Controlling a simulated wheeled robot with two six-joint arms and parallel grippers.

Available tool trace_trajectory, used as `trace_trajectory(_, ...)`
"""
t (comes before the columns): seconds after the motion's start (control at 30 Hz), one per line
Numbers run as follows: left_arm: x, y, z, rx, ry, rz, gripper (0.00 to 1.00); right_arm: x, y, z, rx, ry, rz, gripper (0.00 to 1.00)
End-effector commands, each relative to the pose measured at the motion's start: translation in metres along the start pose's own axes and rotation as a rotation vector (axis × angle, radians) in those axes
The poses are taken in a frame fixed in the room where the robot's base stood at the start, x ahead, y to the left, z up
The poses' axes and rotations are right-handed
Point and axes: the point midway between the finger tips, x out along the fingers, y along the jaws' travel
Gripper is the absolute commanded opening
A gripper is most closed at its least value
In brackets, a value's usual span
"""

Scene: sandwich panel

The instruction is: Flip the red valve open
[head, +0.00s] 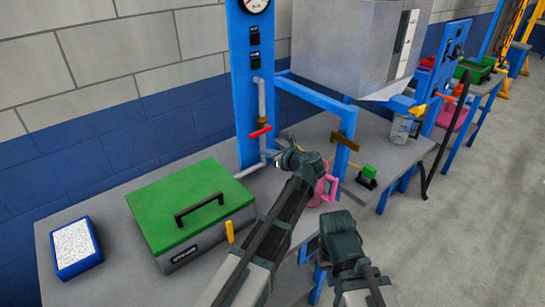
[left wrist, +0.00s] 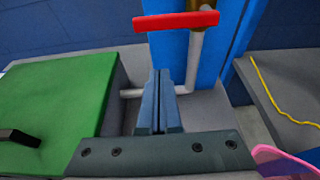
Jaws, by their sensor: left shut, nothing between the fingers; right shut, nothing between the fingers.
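The red valve handle (head: 259,132) is a flat bar lying roughly level across a grey pipe on the blue panel (head: 243,80). In the left wrist view the red handle (left wrist: 177,20) crosses the pipe near the top, above and beyond my fingertips. My left gripper (head: 276,160) is below and slightly right of the handle, apart from it. Its fingers (left wrist: 160,88) are pressed together and empty. My right gripper (head: 338,238) is lower and to the right, away from the valve. It is shut and empty, its fingertips hard to make out.
A green-lidded box (head: 185,210) with a black handle stands left of my left arm. A blue tray of white granules (head: 75,248) is farther left. A pink item (head: 324,190) stands behind my left gripper. A grey cabinet (head: 345,45) sits right of the panel.

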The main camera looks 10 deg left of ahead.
Motion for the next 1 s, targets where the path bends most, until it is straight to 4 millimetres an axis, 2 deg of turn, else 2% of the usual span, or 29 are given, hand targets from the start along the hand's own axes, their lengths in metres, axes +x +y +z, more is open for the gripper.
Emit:
trace_trajectory(0.03, 0.015, -0.001, -0.003, -0.001, 0.0, 0.002, 0.0, 0.008, -0.001, 0.0, 0.0, 0.0, 0.0, 0.0)
trace_trajectory(0.17, 0.042, -0.001, -0.003, -0.001, -0.001, 0.002, 0.0, 0.016, -0.002, -0.001, 0.0, 0.0, 0.0, 0.0)
trace_trajectory(0.2, 0.044, -0.001, 0.002, 0.0, -0.001, 0.001, 0.0, 0.013, -0.001, -0.001, 0.0, 0.0, 0.0, 0.0)
trace_trajectory(0.23, 0.037, -0.001, 0.013, 0.001, -0.001, -0.001, 0.0, 0.0, 0.0, 0.0, 0.0, 0.0, 0.0, 0.0)
trace_trajectory(0.3, 0.033, 0.0, 0.021, 0.001, 0.0, -0.001, 0.0, -0.009, 0.001, 0.001, 0.0, 0.0, 0.0, 0.0)
trace_trajectory(0.5, 0.028, 0.0, 0.034, 0.0, 0.0, -0.001, 0.0, -0.023, 0.002, 0.001, 0.0, 0.0, 0.0, 0.0)
trace_trajectory(1.0, 0.027, 0.0, 0.038, 0.0, 0.0, -0.001, 0.0, -0.027, 0.003, 0.002, 0.0, 0.0, 0.0, 0.0)
